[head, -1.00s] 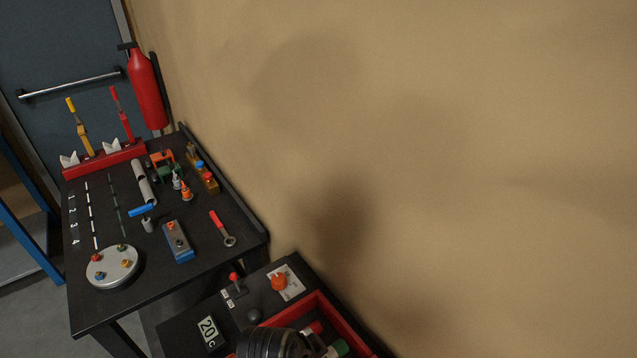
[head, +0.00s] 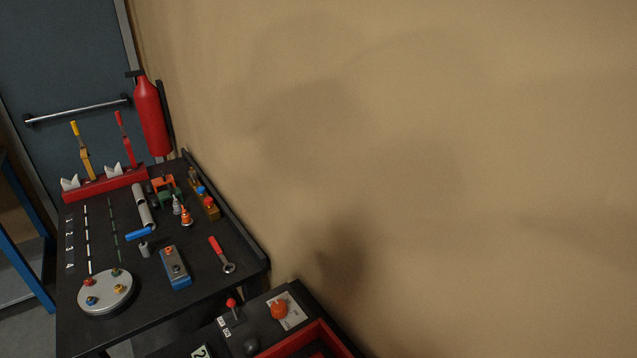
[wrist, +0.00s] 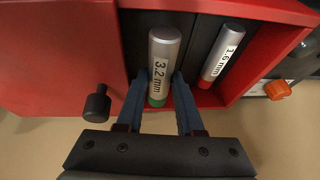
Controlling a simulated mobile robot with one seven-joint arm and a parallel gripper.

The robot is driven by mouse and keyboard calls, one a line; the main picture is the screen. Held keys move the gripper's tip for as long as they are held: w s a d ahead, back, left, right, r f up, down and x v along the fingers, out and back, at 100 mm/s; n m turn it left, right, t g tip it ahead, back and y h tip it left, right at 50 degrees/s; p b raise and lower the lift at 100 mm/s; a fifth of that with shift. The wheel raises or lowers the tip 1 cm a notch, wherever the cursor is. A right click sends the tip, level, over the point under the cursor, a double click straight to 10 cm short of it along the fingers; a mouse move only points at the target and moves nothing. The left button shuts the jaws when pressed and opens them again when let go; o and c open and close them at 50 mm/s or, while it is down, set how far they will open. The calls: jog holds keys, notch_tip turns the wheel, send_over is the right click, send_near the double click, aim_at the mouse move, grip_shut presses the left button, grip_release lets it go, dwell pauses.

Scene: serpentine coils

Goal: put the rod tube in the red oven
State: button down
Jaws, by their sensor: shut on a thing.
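In the wrist view my gripper (wrist: 159,88) is closed on a silver rod tube (wrist: 165,48) with a green end and a "3.2 mm" label. The tube lies between the two blue-grey fingers, over or in the dark interior of the red oven (wrist: 222,82). I cannot tell whether it touches the bottom. A second silver tube (wrist: 222,57), labelled "1.6 mm" with a red end, lies in the oven to the right, apart from the held one. In the head view only part of the red oven's rim (head: 297,340) shows at the bottom; my gripper is out of that view.
A red lid or panel (wrist: 55,55) with a black knob (wrist: 97,103) is left of the opening. An orange knob (head: 279,308) and a red-tipped lever (head: 232,303) stand beside the oven. A black table (head: 210,275) with several tools stands further off. The wall is close on the right.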

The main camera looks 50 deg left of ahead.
jog(key=shift+f, duration=0.2)
dwell(0.3)
jog(key=shift+f+b, duration=0.85)
jog(key=shift+f, duration=0.35)
jog(key=shift+f, duration=0.1)
jog(key=shift+f, duration=0.55)
jog(key=shift+c, duration=2.3)
grip_release()
